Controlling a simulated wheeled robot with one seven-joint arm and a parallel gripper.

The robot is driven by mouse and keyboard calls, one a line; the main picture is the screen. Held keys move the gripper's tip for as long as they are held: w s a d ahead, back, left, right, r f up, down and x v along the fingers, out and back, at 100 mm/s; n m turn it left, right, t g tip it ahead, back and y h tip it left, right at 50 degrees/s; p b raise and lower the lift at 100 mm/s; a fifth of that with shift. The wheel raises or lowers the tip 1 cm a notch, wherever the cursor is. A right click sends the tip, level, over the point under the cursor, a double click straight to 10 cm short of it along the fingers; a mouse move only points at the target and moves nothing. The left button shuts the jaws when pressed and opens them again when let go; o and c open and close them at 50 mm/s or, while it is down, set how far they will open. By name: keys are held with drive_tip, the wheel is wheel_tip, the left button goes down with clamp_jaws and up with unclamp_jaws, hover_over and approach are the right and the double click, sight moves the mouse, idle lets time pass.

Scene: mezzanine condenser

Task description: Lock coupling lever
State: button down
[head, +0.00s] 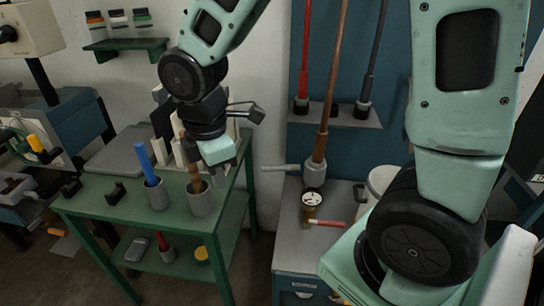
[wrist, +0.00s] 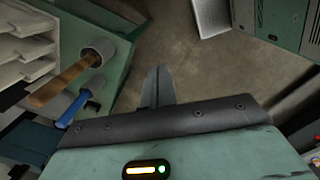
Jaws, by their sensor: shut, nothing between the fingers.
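A copper-brown pipe (head: 328,100) comes down into a grey coupling (head: 315,174) on the bench at the right. A pale grey lever (head: 279,167) sticks out level to the left from the coupling. My gripper (head: 222,163) is left of the lever, above the green table's right side, apart from the lever. Its grey fingers (wrist: 158,87) show together and empty in the wrist view. The lever and coupling are not visible in the wrist view.
On the green table (head: 110,207), grey cups hold a blue-handled tool (head: 144,160) and a wooden-handled one (head: 194,174). Red and dark pipes stand behind. A gap separates table and bench.

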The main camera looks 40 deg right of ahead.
drive_tip(key=w+d+n+h+p, duration=0.1)
drive_tip(key=w+d+n, duration=0.4)
drive_tip(key=w+d, duration=0.35)
drive_tip(key=n+h+p, duration=0.1)
drive_tip(key=n+p, duration=0.1)
drive_tip(key=n, duration=0.3)
hover_over(274, 166)
drive_tip(key=a, duration=0.4)
drive_tip(key=a+x, duration=0.1)
drive_tip(key=x, duration=0.1)
drive_tip(key=shift+d+f, duration=0.1)
drive_tip(key=shift+f, duration=0.1)
drive_tip(key=shift+f, duration=0.1)
drive_tip(key=p+x, duration=0.1)
drive_tip(key=x, duration=0.6)
drive_tip(key=p+x, duration=0.1)
drive_tip(key=x, duration=0.5)
drive_tip(key=shift+s+d+f+p, duration=0.2)
drive_tip(key=shift+d+f+p, duration=0.1)
drive_tip(key=shift+p, duration=0.1)
drive_tip(key=shift+g, duration=0.3)
